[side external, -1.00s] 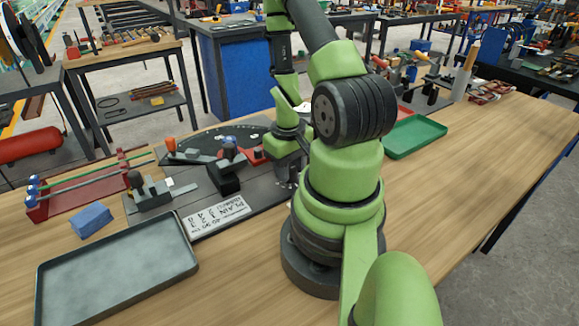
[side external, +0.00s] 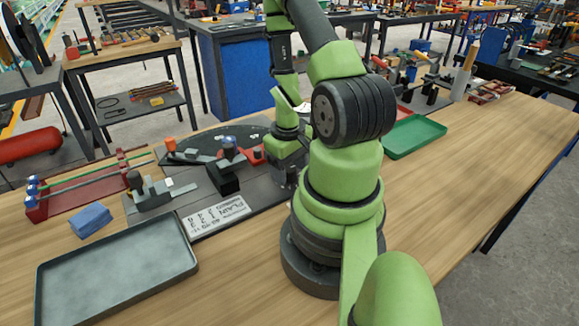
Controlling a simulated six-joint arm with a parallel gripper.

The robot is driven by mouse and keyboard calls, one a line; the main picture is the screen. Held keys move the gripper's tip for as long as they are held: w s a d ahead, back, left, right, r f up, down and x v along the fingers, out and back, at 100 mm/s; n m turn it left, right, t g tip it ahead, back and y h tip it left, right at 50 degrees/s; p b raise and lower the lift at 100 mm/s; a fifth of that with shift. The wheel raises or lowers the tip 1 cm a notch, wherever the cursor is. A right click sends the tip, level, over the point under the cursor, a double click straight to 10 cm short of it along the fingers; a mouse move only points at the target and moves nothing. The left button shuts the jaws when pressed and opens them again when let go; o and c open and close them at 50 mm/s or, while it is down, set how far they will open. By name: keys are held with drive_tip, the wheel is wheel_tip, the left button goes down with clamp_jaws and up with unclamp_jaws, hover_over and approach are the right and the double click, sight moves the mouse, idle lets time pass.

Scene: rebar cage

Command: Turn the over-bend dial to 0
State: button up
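A dark bending fixture lies on the wooden bench, with a black base plate (side external: 262,204), a fan-shaped plate (side external: 240,136) with small marks, an upright black block (side external: 223,180) and pins. A white card (side external: 215,214) with "PLAIN" and rows of figures lies at its front edge. My gripper (side external: 290,177) is low over the right end of the base plate. My forearm and wrist cover most of it, so its fingers cannot be made out. I cannot pick out the over-bend dial or its setting; that part of the fixture is behind my gripper and arm.
A grey tray (side external: 120,278) and a blue block (side external: 90,220) are at the left front. A red rack (side external: 75,197) holds long bars. A green tray (side external: 414,137) stands at right. The bench's right side is clear.

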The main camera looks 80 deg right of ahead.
drive_tip(key=m, duration=0.6)
drive_tip(key=shift+w+m, duration=0.1)
drive_tip(key=shift+m, duration=0.2)
drive_tip(key=m, duration=0.5)
drive_tip(key=shift+m+y, duration=0.3)
drive_tip(key=shift+m, duration=0.1)
drive_tip(key=m, duration=0.6)
drive_tip(key=shift+w, duration=0.1)
drive_tip(key=m, duration=0.5)
drive_tip(key=shift+d+m, duration=0.1)
drive_tip(key=shift+m, duration=0.2)
wheel_tip(320, 180, up, 10)
drive_tip(key=w+a+r+n+t, duration=0.3)
drive_tip(key=a+r+n, duration=0.5)
drive_tip(key=n, duration=0.2)
drive_tip(key=w+a+r+n+t, duration=0.3)
drive_tip(key=a+r+n, duration=0.4)
drive_tip(key=n, duration=0.4)
drive_tip(key=shift+a+r, duration=0.4)
drive_tip(key=shift+r, duration=0.35)
